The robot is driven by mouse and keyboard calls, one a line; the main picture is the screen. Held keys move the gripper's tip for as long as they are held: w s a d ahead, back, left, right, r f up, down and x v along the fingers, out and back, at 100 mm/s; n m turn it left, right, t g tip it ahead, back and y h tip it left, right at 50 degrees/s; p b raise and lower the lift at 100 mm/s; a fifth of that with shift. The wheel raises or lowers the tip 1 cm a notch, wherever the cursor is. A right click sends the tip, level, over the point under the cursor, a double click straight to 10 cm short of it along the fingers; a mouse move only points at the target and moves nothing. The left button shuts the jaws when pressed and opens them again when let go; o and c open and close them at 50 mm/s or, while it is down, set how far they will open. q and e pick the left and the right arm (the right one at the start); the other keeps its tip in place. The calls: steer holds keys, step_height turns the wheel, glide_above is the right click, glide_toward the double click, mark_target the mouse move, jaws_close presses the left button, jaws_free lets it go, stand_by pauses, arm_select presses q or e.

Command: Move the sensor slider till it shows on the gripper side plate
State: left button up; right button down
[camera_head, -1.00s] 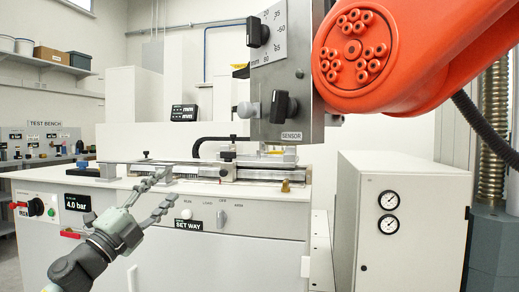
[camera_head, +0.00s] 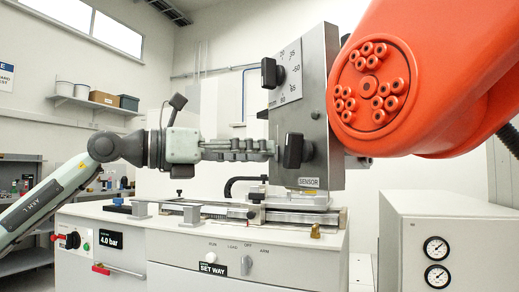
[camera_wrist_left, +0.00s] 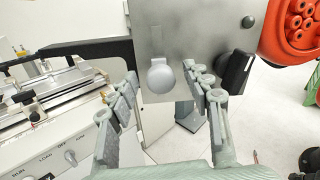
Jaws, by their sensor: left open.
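The upright grey metal side plate (camera_head: 306,105) stands over the bench, with a SENSOR label (camera_head: 309,182) at its foot. It has a numbered scale (camera_head: 291,66), an upper black knob (camera_head: 269,73) and a lower black knob (camera_head: 293,150). My left gripper (camera_head: 270,149) is open and level, its tips close to the plate beside the lower black knob. In the left wrist view the plate (camera_wrist_left: 190,28) carries a round silver knob (camera_wrist_left: 162,77) between the open fingers; contact cannot be told. The lower black knob (camera_wrist_left: 235,69) is right of the fingers. My right gripper is not seen.
A large orange arm (camera_head: 430,80) fills the upper right, close to the plate. The bench (camera_head: 180,255) below carries a rail (camera_head: 290,217) and small fixtures. A white cabinet (camera_head: 450,215) with gauges stands at right. A dark bar (camera_wrist_left: 85,46) runs left of the plate.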

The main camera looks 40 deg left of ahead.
arm_select(q)
steer(key=shift+w+d, duration=0.35)
steer(key=shift+w, duration=0.25)
jaws_close()
